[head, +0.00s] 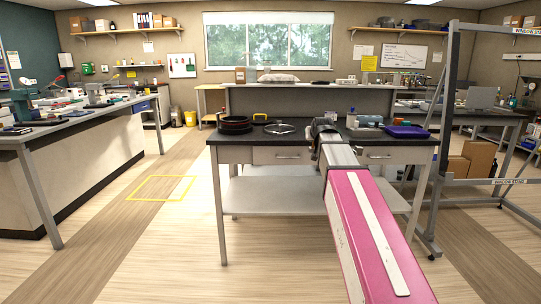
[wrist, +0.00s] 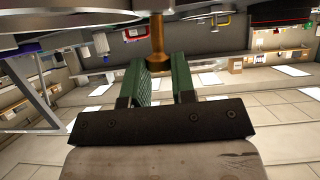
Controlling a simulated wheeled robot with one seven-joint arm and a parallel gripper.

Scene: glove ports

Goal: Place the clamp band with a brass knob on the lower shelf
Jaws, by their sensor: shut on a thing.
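My gripper (wrist: 158,66) has its green fingers closed around a brass knob (wrist: 157,42) in the wrist view. The metallic clamp band (wrist: 60,22) that bears the knob runs across the top of that view, partly cut off. In the head view a silver ring (head: 279,129), apparently this band, shows at the black bench top, left of my gripper. I cannot tell whether it touches the top. My arm hides the fingers in the head view. The lower shelf (head: 270,197) is a pale board under the bench, bare where it shows.
Dark rings (head: 235,124) lie left on the bench top (head: 232,139). A purple item (head: 407,131) and small containers (head: 364,121) are at right. Drawers hang above the shelf. A metal window stand (head: 443,130) rises at right. Floor is clear at front left.

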